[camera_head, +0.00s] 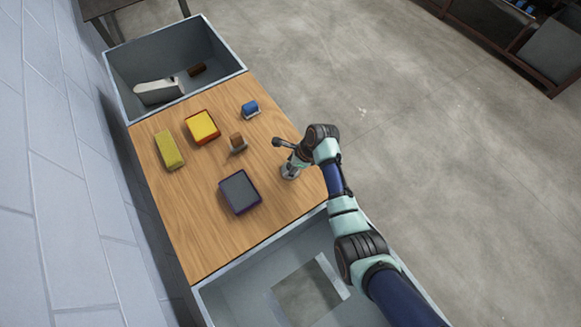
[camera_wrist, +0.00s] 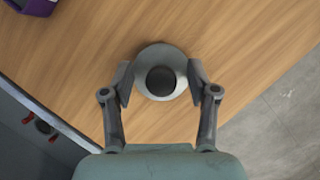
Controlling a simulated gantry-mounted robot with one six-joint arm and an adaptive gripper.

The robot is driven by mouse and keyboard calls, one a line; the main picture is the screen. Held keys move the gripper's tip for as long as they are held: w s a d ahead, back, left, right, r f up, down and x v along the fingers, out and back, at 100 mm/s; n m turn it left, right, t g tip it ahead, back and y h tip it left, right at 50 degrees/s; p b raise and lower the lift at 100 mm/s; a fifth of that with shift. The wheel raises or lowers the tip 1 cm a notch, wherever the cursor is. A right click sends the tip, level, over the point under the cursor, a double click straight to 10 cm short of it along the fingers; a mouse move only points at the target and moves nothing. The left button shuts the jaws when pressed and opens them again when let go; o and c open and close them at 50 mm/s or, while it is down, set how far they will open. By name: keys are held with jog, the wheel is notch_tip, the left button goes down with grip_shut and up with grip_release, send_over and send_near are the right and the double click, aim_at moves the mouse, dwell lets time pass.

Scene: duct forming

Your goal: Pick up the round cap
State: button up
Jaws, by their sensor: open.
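The round cap (camera_wrist: 176,55) is a grey disc with a dark round knob in its middle, lying on the wooden table in the wrist view. In the head view the cap (camera_head: 287,173) is mostly hidden under my gripper near the table's right edge. My gripper (camera_wrist: 161,84) is open, with one finger on each side of the cap. The fingertips look close to the cap's sides; I cannot tell whether they touch it.
The wooden table (camera_head: 180,215) also holds a dark purple-edged box (camera_head: 239,192), a small brown block piece (camera_head: 237,142), a blue piece (camera_head: 250,108), a yellow-red box (camera_head: 202,126) and a yellow block (camera_head: 169,149). Grey bins stand at the far end (camera_head: 120,60) and near end (camera_head: 240,295).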

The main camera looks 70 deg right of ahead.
jog(key=shift+c, duration=0.3)
grip_shut()
jog(key=shift+r, duration=0.1)
notch_tip(320, 180, up, 20)
jog(key=p, duration=0.3)
jog(key=shift+p, duration=0.3)
